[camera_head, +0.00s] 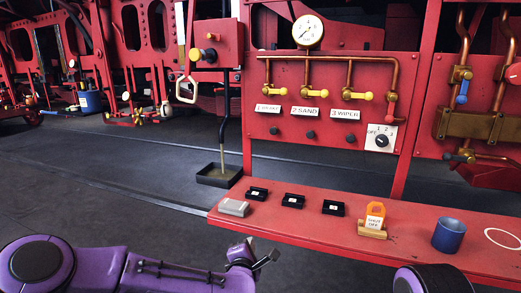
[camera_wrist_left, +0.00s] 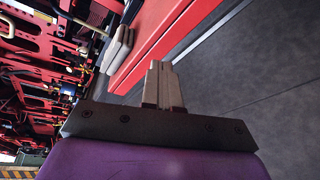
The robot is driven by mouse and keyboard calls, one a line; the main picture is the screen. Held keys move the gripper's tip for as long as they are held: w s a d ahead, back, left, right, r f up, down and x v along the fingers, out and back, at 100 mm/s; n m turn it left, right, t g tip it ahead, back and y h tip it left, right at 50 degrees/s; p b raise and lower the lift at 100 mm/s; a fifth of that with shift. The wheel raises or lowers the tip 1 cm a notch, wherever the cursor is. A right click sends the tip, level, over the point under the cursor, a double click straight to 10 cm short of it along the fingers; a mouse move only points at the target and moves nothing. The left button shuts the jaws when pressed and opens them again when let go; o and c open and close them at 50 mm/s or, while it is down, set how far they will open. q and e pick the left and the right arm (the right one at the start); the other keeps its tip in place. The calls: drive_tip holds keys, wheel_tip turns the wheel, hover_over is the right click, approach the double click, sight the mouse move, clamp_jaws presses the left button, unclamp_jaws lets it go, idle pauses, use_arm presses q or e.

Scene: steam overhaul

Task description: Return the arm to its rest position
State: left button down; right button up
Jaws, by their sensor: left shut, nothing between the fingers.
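My left arm is purple and lies across the bottom left of the head view. Its gripper (camera_head: 262,258) is in front of the red bench, low in the picture and apart from the things on it. In the left wrist view the two pale fingers (camera_wrist_left: 163,84) lie side by side, shut with nothing between them. They point toward the bench edge and dark floor. A dark rounded part of my other arm shows at the bottom right of the head view; its gripper is not in view.
A red panel with copper pipes and a gauge (camera_head: 308,31) stands behind. Dark floor (camera_head: 120,185) lies open left.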

use_arm(q)
drive_tip(key=s+a+f+m+g, duration=0.3)
drive_tip(key=s+a+f+m, duration=0.15)
drive_tip(key=s+f, duration=0.6)
drive_tip(key=s+a+f+m+g, duration=0.3)
drive_tip(key=s+f+m, duration=0.3)
drive_tip(key=s+f, duration=0.5)
drive_tip(key=s+a+f+m+g+y+p, duration=0.1)
drive_tip(key=s+a+f+m+g+y, duration=0.1)
drive_tip(key=s+a, duration=0.7)
drive_tip(key=s+a+f+m+g+y+p, duration=0.1)
drive_tip(key=s+a+f+m+g+y, duration=0.1)
drive_tip(key=s+a, duration=0.8)
drive_tip(key=shift+s+a+f+g+y, duration=0.25)
drive_tip(key=shift+s+f+g+y, duration=0.25)
drive_tip(key=shift+s+g, duration=0.6)
